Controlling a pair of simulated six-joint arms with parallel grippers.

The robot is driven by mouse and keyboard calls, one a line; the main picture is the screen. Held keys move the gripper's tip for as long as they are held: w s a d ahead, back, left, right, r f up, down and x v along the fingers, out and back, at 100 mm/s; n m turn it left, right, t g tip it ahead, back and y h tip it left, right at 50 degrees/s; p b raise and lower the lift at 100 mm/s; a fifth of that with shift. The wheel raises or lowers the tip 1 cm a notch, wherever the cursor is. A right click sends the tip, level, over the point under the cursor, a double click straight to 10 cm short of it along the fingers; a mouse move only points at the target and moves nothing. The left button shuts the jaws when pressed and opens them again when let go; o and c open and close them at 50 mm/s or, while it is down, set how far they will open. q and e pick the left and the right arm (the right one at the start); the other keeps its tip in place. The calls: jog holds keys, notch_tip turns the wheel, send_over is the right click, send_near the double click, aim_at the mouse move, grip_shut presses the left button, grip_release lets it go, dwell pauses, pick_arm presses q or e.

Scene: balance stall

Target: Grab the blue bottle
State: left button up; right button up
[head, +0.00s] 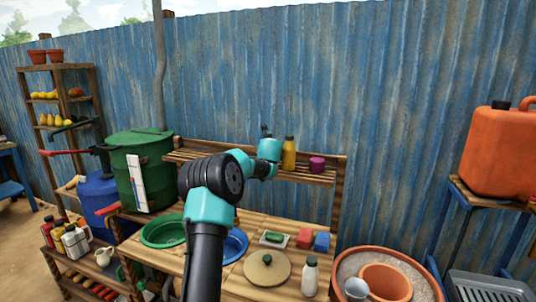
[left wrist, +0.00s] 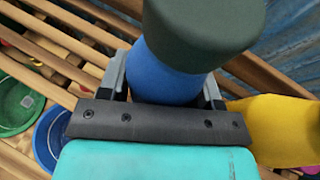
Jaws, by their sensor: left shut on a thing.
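The blue bottle (left wrist: 165,68) with a dark cap stands large in the left wrist view, between the two fingers of my left gripper (left wrist: 163,88), which is shut on it. In the head view my left arm reaches up to the back shelf. There the teal wrist (head: 269,149) covers most of the bottle, and only a small dark part shows above it. Whether the bottle still touches the shelf slats cannot be told. My right gripper is in neither view.
A yellow bottle (head: 289,154) stands close on the right of the gripper, also in the left wrist view (left wrist: 275,128). A magenta jar (head: 317,164) is further right on the slatted shelf (head: 330,178). Below are a green basin (head: 163,232), a blue bowl (head: 236,244) and a round lid (head: 267,272).

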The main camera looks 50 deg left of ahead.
pick_arm(q)
jog(key=shift+r, duration=0.1)
jog(key=shift+r, duration=1.6)
jog(key=s+d+r, duration=0.1)
jog(key=s+d, duration=0.9)
jog(key=d, duration=0.2)
jog(key=shift+s+r, duration=0.3)
jog(key=shift+r, duration=0.05)
